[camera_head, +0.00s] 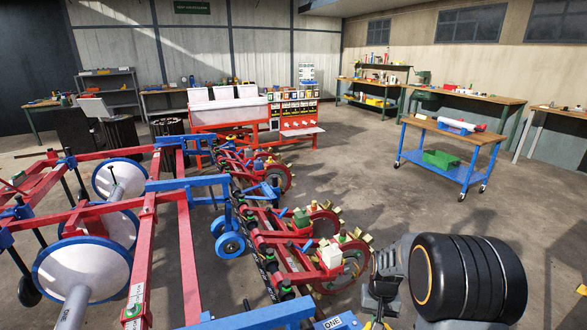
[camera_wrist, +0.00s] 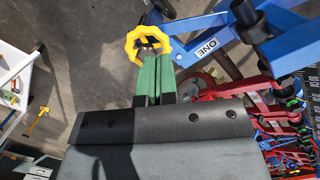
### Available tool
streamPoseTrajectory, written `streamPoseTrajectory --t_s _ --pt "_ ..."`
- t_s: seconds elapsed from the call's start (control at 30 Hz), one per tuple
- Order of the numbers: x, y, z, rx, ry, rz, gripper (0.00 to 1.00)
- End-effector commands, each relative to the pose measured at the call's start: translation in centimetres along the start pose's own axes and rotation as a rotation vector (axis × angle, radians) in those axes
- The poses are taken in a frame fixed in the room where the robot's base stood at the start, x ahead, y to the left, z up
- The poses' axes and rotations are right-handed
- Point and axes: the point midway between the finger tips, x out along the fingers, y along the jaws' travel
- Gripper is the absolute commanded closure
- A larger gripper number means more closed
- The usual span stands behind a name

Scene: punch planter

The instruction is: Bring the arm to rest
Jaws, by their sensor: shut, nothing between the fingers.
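My gripper (camera_wrist: 152,78) shows in the wrist view with its two green fingers pressed together and nothing between them. A yellow ring-shaped part (camera_wrist: 147,42) lies just beyond the fingertips in that view; I cannot tell whether they touch it. The planter, with its red and blue frame (camera_head: 140,260), fills the left and lower middle of the head view. My arm shows at the lower right of that view, beside the planter's end. The fingers cannot be made out clearly there.
A blue planter beam marked "ONE" (camera_wrist: 208,47) passes close to the gripper. A blue cart with a wooden top (camera_head: 455,130) stands at the right. Workbenches line the walls. The concrete floor (camera_head: 350,165) between planter and cart is clear. A white table (camera_wrist: 14,70) shows at the wrist view's left.

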Motion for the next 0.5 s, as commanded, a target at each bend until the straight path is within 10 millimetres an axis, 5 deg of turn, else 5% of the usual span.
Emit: streamPoseTrajectory --t_s 0.03,0.2,0.5 --pt "-4.0 -0.4 2.0 -0.022 0.024 0.000 1.00" --pt "-12.4 -1.6 8.2 -0.097 0.102 0.000 1.00" --pt "-22.1 -2.7 15.8 -0.183 0.294 -0.012 1.00"
